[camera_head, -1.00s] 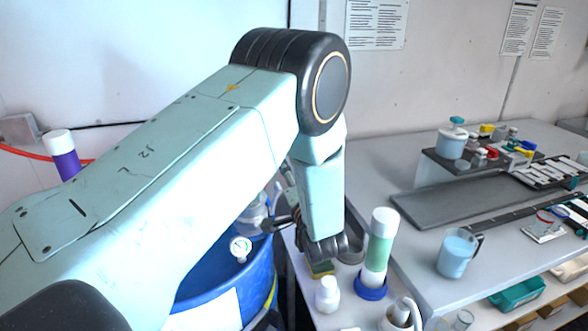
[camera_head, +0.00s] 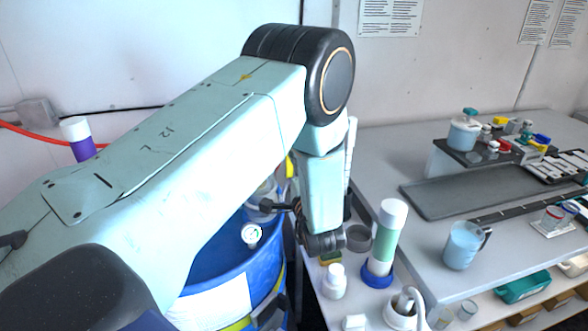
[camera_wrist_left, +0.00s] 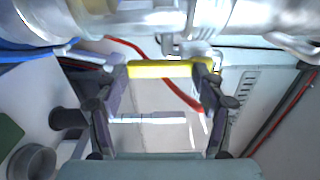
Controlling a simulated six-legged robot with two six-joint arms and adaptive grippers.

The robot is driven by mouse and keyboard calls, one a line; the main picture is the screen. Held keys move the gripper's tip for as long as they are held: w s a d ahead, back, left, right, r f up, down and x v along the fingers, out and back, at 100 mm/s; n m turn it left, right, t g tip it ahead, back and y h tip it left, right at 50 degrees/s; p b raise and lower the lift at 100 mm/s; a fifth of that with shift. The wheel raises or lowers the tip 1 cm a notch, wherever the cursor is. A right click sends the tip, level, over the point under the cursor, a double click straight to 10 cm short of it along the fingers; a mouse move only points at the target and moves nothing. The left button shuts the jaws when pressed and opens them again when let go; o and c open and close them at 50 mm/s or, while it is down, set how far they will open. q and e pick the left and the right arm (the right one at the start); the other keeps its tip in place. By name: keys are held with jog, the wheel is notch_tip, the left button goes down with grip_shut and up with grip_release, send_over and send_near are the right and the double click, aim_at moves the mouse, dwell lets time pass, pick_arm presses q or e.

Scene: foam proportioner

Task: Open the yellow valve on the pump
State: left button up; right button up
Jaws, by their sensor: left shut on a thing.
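The yellow valve handle (camera_wrist_left: 160,69) shows as a bright yellow bar in the left wrist view, just below a silver metal pipe (camera_wrist_left: 100,22). My left gripper (camera_wrist_left: 165,72) is shut on this handle, with one dark finger at each end of the bar. The bar lies crosswise, nearly level in that view. In the head view my left arm covers most of the pump area and hides most of the gripper. A small yellow part (camera_head: 289,167) shows just left of my forearm there; I cannot tell if it is the handle. My right gripper is not in view.
A blue drum (camera_head: 225,283) with a white gauge (camera_head: 251,235) above it stands below my arm. A green-and-white bottle (camera_head: 385,240) and a small white bottle (camera_head: 335,282) stand close right of my wrist. A beaker (camera_head: 463,245) and a grey tray (camera_head: 470,190) occupy the bench.

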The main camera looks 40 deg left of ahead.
pick_arm(q)
jog(key=shift+a+r, duration=0.1)
jog(key=shift+r, duration=0.05)
jog(key=o, duration=1.7)
jog(key=shift+a, duration=0.1)
jog(key=shift+d, duration=0.2)
jog(key=shift+s+d, duration=0.1)
jog(key=shift+d, duration=0.05)
jog(key=v, duration=0.7)
